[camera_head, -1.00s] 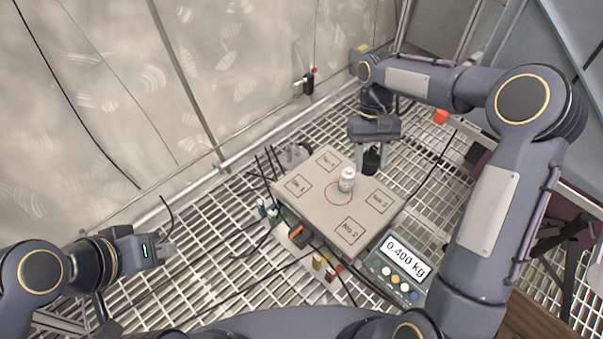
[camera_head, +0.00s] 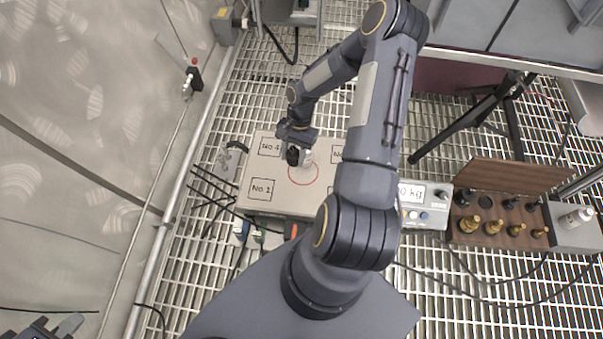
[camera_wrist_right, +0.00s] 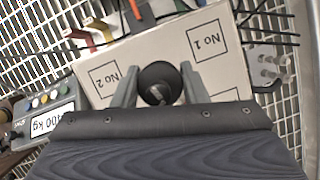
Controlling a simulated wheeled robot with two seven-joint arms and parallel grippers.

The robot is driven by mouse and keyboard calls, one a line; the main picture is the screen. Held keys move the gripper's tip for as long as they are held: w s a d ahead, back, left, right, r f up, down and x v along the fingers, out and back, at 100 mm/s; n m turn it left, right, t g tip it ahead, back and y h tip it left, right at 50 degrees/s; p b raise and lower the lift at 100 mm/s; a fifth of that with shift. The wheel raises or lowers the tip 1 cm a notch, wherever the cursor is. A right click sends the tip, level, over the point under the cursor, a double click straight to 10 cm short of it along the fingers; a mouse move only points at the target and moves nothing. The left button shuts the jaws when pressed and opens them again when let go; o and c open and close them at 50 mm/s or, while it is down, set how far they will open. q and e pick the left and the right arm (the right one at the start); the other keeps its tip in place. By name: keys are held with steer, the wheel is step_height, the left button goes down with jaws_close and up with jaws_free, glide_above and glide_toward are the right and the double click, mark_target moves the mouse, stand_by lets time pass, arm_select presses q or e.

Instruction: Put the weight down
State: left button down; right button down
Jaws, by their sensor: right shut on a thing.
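My right gripper (camera_head: 293,148) is over the far part of the grey weighing platform (camera_head: 262,208), shut on a dark weight (camera_head: 292,157). In the right wrist view the weight (camera_wrist_right: 159,80) shows as a round black top between the two fingers. I cannot tell whether it touches the platform.
A wooden case (camera_head: 495,239) with brass and black weights lies open at the right. Cables and small connectors lie on the grating around the platform. A tripod leg (camera_head: 470,122) stands behind.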

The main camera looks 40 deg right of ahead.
steer(key=s+d+f+m+t+b, duration=0.1)
steer(key=s+d+f+m+t, duration=0.2)
steer(key=s+f+m, duration=0.45)
steer(key=shift+m+y, duration=0.25)
steer(key=shift+y, duration=0.05)
steer(key=w+f+b, duration=0.2)
steer(key=w+f, duration=0.1)
steer(key=w, duration=0.1)
steer(key=w+a+f+b, duration=0.1)
steer(key=w+f+b, duration=0.2)
steer(key=w, duration=0.1)
steer(key=w+a+f+b, duration=0.1)
steer(key=w+f+b, duration=0.1)
steer(key=w+f, duration=0.2)
steer(key=shift+w+f+b, duration=0.25)
steer(key=shift+b, duration=0.05)
steer(key=f+b, duration=0.1)
steer(key=f, duration=0.2)
steer(key=shift+w+f+b, duration=0.2)
steer(key=shift+b, duration=0.1)
steer(key=c, duration=0.9)
jaws_free()
steer(key=shift+o, duration=0.2)
